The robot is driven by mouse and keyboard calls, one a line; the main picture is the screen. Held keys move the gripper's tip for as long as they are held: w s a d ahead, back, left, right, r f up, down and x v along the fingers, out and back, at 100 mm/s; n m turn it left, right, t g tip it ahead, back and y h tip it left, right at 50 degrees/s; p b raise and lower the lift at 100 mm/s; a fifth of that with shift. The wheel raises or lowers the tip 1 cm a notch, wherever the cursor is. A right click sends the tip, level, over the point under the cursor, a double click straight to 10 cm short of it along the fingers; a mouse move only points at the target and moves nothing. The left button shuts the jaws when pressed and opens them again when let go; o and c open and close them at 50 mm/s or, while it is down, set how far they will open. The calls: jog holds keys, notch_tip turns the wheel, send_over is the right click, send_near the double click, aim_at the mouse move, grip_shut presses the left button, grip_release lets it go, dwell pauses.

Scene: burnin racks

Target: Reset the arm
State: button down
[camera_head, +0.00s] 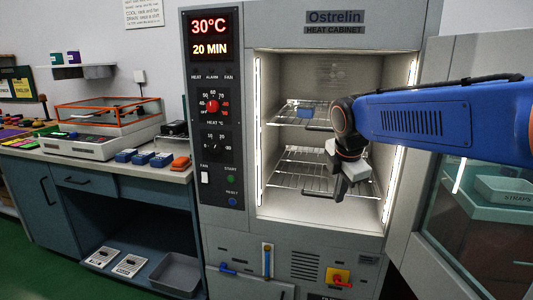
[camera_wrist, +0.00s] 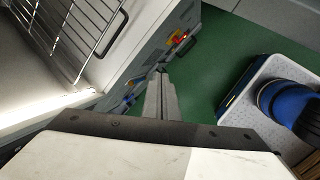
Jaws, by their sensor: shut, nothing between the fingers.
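My gripper (camera_head: 343,187) is at the end of my blue arm, in front of the open heat cabinet (camera_head: 300,222) in the head view. It points downward, and its fingers are shut with nothing between them. In the wrist view, the shut fingers (camera_wrist: 161,78) point toward the cabinet's lower front and the green floor. The arm reaches in from the right and covers part of the cabinet opening.
The cabinet has two wire racks (camera_head: 290,180), with a small blue item (camera_head: 304,111) on the upper one. Its glass door (camera_head: 480,220) stands open at the right. A workbench (camera_head: 130,168) with several blue boxes stands at the left. Green floor (camera_wrist: 215,60) is clear below.

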jog(key=s+d+f+m, duration=0.3)
jog(key=s+f+m, duration=0.1)
jog(key=s+m, duration=0.3)
jog(key=s+d+f+m, duration=0.2)
jog(key=s+f+m, duration=0.2)
jog(key=s+m, duration=0.3)
jog(key=s+d+f+m, duration=0.3)
jog(key=s+m, duration=0.4)
jog(key=s, duration=0.5)
jog(key=shift+s+d+f+m+t+y, duration=0.3)
jog(key=shift+s+d+f, duration=0.1)
jog(key=shift+f, duration=0.2)
jog(key=shift+a, duration=0.15)
